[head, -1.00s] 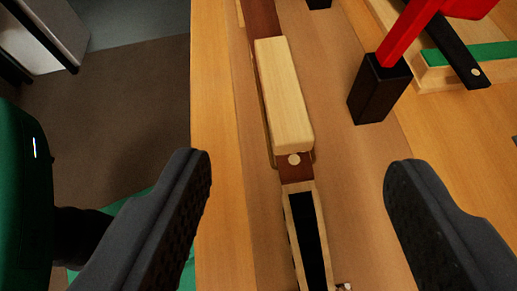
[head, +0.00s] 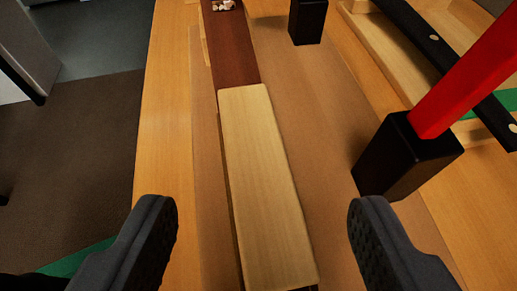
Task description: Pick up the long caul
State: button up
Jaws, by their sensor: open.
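A long pale wooden block (head: 262,175), which looks like the long caul, lies lengthwise on a dark reddish-brown wooden strip (head: 230,50) in the head view. Its near end runs close to the bottom edge of the picture. My gripper (head: 262,205) is open, with one dark finger left of the block and the other right of it. The fingers are apart from the block, with a wide gap on both sides. Nothing is held. I cannot tell the exact height of the fingertips above the block.
A black clamp block with a red bar (head: 405,155) stands close to the right finger. Another black block (head: 307,22) stands farther back. A wooden frame with a dark bar (head: 440,50) is at upper right. The bench's left edge (head: 165,110) drops to a dark floor.

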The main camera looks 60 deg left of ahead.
aim_at(260, 165)
jog(key=x, duration=0.4)
jog(key=shift+a+f, duration=0.25)
jog(key=shift+c, duration=0.4)
jog(key=c, duration=1.1)
jog(key=shift+r, duration=0.1)
jog(key=shift+r, duration=1.6)
jog(key=shift+s+a+r, duration=0.1)
jog(key=shift+s+r, duration=0.05)
jog(key=s+a, duration=0.3)
jog(key=s+a+r, duration=0.1)
jog(key=s+a, duration=0.6)
jog(key=a, duration=0.1)
jog(key=shift+s+a+r, duration=0.15)
jog(key=shift+s+a, duration=0.1)
jog(key=shift+s, duration=0.1)
